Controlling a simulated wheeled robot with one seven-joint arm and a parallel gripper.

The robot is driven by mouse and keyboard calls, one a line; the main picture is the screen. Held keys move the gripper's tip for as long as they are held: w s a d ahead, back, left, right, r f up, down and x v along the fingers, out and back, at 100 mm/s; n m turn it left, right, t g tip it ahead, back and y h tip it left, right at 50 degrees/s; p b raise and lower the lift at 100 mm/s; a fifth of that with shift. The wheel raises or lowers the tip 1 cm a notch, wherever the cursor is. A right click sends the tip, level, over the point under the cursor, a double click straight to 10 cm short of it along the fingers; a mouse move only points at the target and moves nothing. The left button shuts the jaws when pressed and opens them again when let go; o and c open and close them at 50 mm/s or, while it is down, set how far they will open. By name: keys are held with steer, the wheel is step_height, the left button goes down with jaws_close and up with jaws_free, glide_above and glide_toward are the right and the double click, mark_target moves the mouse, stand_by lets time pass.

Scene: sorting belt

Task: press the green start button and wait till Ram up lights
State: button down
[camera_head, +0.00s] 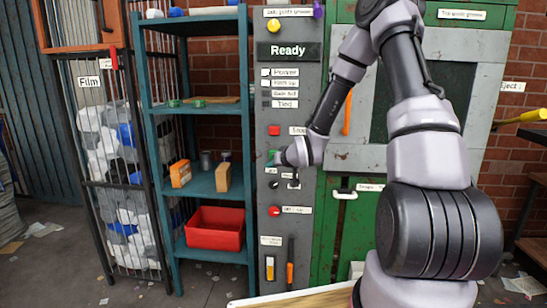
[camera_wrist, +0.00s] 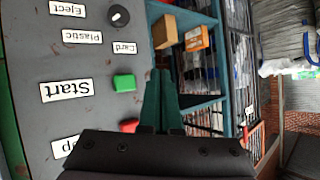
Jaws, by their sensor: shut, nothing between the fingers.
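The green start button (camera_wrist: 124,83) sits on the grey control panel (camera_wrist: 40,60) beside the Start label (camera_wrist: 66,89) in the wrist view. My gripper (camera_wrist: 161,72) is shut and empty, its fingertips just right of the button in that view. I cannot tell whether they touch the panel. In the head view my gripper (camera_head: 273,161) is at the panel's left side, at button height; finger and button are hard to separate there. The display (camera_head: 288,51) reads Ready. The small lamps beside the labels (camera_head: 285,83) below it look pale above and dark below; which are lit is unclear.
A red stop button (camera_head: 274,130) is just above my gripper, and a black knob (camera_wrist: 119,16) is near the button. A teal shelf (camera_head: 205,107) with boxes and a red bin (camera_head: 214,230) stands left. The green baler door is right.

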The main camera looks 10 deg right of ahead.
glide_toward(269, 158)
steer(key=shift+x, duration=2.25)
steer(key=shift+a+f, duration=0.1)
steer(key=shift+f, duration=0.05)
steer(key=shift+w, duration=0.25)
stand_by(0.3)
